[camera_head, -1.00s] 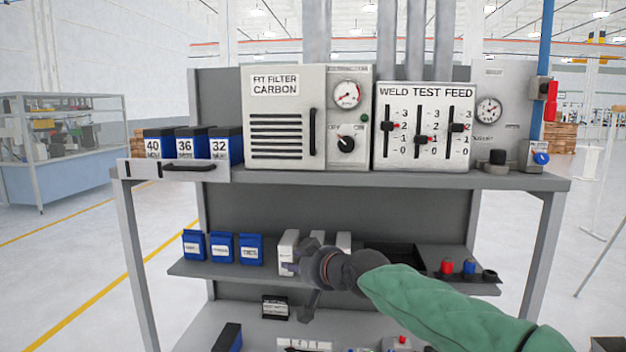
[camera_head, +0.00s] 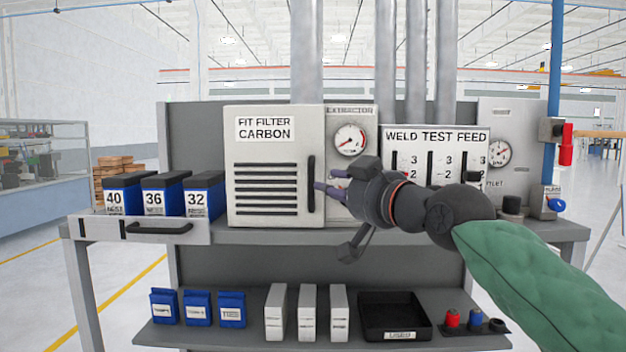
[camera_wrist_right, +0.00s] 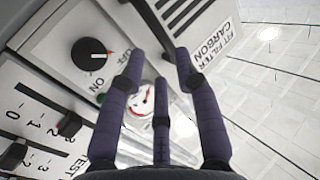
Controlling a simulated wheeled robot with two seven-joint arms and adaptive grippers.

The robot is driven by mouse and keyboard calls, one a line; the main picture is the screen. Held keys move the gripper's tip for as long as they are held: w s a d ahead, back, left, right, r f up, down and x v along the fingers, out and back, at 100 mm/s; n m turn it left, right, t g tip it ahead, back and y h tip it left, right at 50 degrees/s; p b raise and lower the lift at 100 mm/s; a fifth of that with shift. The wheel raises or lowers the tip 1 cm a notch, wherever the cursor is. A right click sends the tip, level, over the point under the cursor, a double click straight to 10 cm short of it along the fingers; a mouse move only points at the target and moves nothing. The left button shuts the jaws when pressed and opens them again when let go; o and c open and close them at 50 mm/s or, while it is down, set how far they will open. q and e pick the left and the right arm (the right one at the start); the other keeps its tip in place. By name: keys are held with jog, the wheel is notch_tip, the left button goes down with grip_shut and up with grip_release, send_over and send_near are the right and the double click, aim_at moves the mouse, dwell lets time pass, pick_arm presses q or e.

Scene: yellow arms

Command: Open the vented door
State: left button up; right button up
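The vented door (camera_head: 268,150) is a pale panel labelled "FIT FILTER CARBON" with dark horizontal slots, and it looks closed in the head view. Its black upright handle (camera_head: 311,184) is on the door's right side. My right gripper (camera_head: 326,180) has its purple fingertips right beside the handle, on its right; I cannot tell whether they touch it. In the right wrist view my right gripper (camera_wrist_right: 160,62) has its fingers spread and nothing visible is held between them. The slotted door (camera_wrist_right: 200,18) shows beyond them at the top. My left gripper is not in view.
Right of the door are a gauge (camera_head: 350,140) and a rotary knob (camera_wrist_right: 92,54). The slider panel (camera_head: 435,137) is behind my right wrist. Blue boxes (camera_head: 160,194) and a drawer handle (camera_head: 160,228) lie to the left. The lower shelf holds white boxes and a black tray (camera_head: 395,312).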

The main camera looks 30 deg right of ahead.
aim_at(313, 204)
jog(key=w+p, duration=0.1)
jog(key=w, duration=0.6)
jog(key=shift+w+a+f, duration=0.1)
jog(key=shift+w+a, duration=0.05)
jog(key=shift+w, duration=0.1)
jog(key=shift+s, duration=0.15)
jog(key=shift+c, duration=0.5)
grip_shut()
